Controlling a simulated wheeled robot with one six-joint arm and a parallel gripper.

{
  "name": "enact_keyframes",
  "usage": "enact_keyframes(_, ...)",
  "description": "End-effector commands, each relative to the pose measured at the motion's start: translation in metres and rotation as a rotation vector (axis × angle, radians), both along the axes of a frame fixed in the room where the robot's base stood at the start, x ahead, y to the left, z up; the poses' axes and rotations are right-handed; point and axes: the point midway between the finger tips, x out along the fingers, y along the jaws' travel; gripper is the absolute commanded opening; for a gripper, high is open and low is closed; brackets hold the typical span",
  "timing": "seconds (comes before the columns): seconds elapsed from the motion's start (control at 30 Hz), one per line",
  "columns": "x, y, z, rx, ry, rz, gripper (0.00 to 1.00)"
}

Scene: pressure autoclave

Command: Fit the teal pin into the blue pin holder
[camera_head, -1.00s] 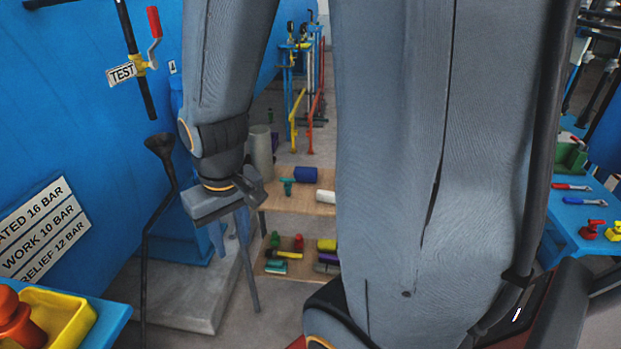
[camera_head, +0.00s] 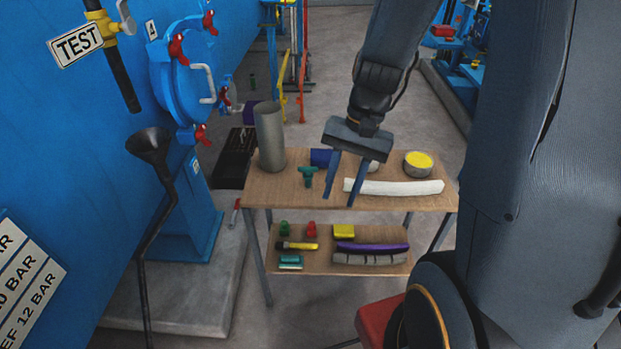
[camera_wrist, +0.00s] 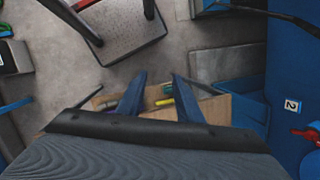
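The teal pin (camera_head: 307,175), a small T-shaped piece, is on the wooden table top (camera_head: 268,190), left of my gripper. A blue cylindrical piece (camera_head: 320,157) lies behind it, partly hidden by my gripper; I cannot tell for sure whether it is the blue pin holder. My gripper (camera_head: 340,200) points down over the table, its two blue fingers apart with nothing between them. The open fingers also show in the wrist view (camera_wrist: 157,76), where I cannot make out the pin.
A grey cylinder (camera_head: 269,138) stands at the table's left. A white curved bar (camera_head: 395,187) and a yellow-topped round tin (camera_head: 418,163) are at right. The lower shelf (camera_head: 320,267) holds several coloured pieces. A black funnel (camera_head: 150,145) and blue autoclave door (camera_head: 185,75) are left.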

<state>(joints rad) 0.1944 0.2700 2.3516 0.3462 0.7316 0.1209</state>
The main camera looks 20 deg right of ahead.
Motion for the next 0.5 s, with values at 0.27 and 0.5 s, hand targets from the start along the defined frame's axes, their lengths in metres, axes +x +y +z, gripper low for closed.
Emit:
enact_keyframes(0.27, 0.087, -0.021, -0.064, 0.45, 0.311, -0.654, 0.33)
enact_keyframes(0.5, 0.161, -0.067, -0.083, 0.824, 0.438, -0.986, 0.33)
